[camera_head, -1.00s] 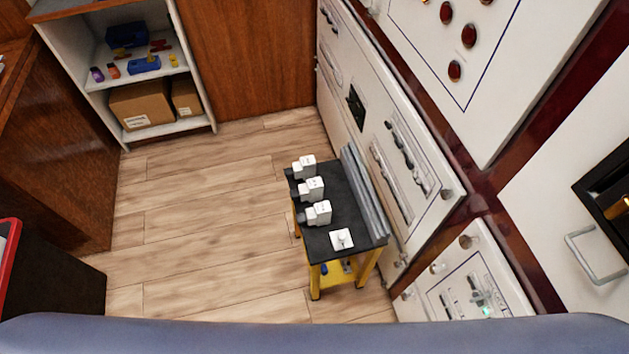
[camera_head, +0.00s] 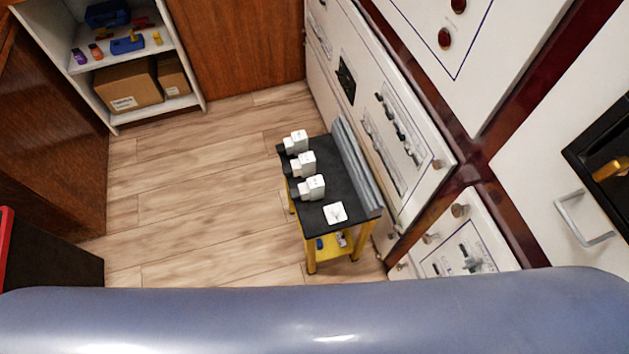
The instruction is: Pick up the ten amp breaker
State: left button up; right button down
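Three white breakers with dark ends stand in a row on a small black-topped table (camera_head: 338,186) with yellow legs. They are the far breaker (camera_head: 297,142), the middle breaker (camera_head: 303,164) and the near breaker (camera_head: 312,187). Their labels are too small to read, so I cannot tell which is the ten amp one. A flat white square piece (camera_head: 335,213) lies near the table's front edge. Neither of my grippers is in view.
White electrical panels (camera_head: 414,150) stand along the right, close to the table. An open shelf (camera_head: 155,112) with boxes stands at the back left. Dark wooden furniture (camera_head: 50,140) lines the left. The wooden floor (camera_head: 200,190) left of the table is clear.

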aim_at(306, 191)
jog(key=u, duration=4.95)
jog(key=z, duration=0.6)
jog(key=l+z, duration=0.1)
jog(key=z, duration=0.3)
jog(key=i+l+z, duration=0.1)
jog(key=z, duration=0.75)
jog(key=i+z, duration=0.15)
jog(key=z, duration=0.25)
jog(key=i+z, duration=0.1)
jog(key=z, duration=0.35)
jog(key=i+l+z, duration=0.2)
jog(key=z, duration=0.2)
jog(key=i+z, duration=1.05)
jog(key=z, duration=0.15)
